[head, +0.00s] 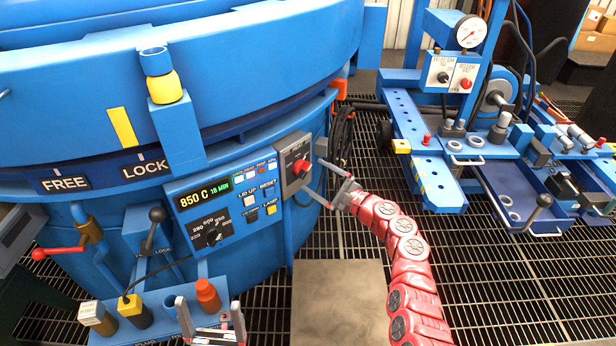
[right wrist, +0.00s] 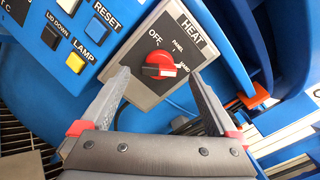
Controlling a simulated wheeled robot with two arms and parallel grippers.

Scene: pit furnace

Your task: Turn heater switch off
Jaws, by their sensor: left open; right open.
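The heater switch is a red rotary knob (head: 301,167) on a grey box (head: 294,183) at the right end of the blue furnace's control panel. In the right wrist view the knob (right wrist: 160,66) sits on a plate marked HEAT, with OFF to its upper left and other positions to its right. Its crossbar lies about level, its right end toward the lower right-hand label. My right gripper (head: 312,176) is open in front of the box, its fingers on either side of the knob; contact is not visible. My left gripper (head: 210,304) is open and empty at the bottom of the head view.
The control panel (head: 226,208) beside the switch carries a lit display, buttons and a black dial. A blue workbench (head: 425,150) is at right.

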